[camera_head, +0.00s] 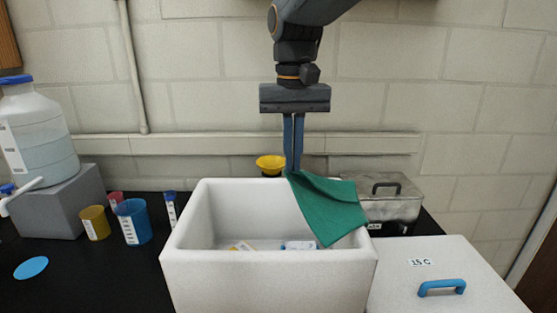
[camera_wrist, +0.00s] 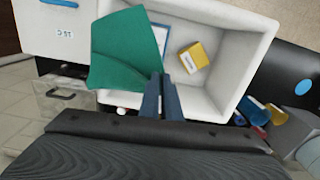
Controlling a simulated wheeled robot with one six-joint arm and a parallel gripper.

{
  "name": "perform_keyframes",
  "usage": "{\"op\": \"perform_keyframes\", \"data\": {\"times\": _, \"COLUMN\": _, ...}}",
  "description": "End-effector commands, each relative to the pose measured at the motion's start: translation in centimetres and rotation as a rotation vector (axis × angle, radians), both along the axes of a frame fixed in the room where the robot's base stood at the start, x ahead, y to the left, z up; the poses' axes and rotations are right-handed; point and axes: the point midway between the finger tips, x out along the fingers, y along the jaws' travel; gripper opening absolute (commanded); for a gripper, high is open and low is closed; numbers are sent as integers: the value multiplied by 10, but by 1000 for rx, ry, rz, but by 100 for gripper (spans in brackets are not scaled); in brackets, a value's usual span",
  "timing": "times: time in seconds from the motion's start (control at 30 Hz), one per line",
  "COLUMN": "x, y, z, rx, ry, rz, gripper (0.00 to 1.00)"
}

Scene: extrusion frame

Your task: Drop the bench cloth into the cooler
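The green bench cloth (camera_head: 328,207) hangs from the fingertips of my gripper (camera_head: 293,168), spread over the back right part of the white cooler (camera_head: 267,270). Its lower part drapes down across the cooler's right side; I cannot tell whether it touches the rim. In the wrist view the cloth (camera_wrist: 125,50) lies left of my gripper's fingers (camera_wrist: 162,85), covering part of the opening of the cooler (camera_wrist: 235,70). The fingers are close together with a cloth corner at their tips. Inside the cooler are a yellow box (camera_wrist: 193,57) and a white item (camera_wrist: 160,35).
The cooler's lid (camera_head: 440,285), with a blue handle, lies to the right. A metal box (camera_head: 385,205) stands behind it. Yellow (camera_head: 95,222) and blue (camera_head: 134,221) cups, and a large jug (camera_head: 38,130) on a grey block, stand left. A yellow bowl (camera_head: 270,162) is behind the cooler.

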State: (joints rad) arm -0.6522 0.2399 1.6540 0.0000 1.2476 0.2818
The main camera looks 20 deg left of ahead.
Motion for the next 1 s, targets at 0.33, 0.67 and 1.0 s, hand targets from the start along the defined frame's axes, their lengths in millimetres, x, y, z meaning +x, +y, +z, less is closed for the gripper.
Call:
{"op": "perform_keyframes", "data": {"times": 0.33, "x": -8, "y": 29, "z": -12, "rx": 0, "ry": 0, "rz": -60, "gripper": 0}}
{"op": "perform_keyframes", "data": {"times": 0.67, "x": -7, "y": 27, "z": -43, "rx": 0, "ry": 0, "rz": -60, "gripper": 0}}
{"op": "perform_keyframes", "data": {"times": 1.0, "x": -8, "y": 27, "z": -68, "rx": 0, "ry": 0, "rz": -61, "gripper": 0}}
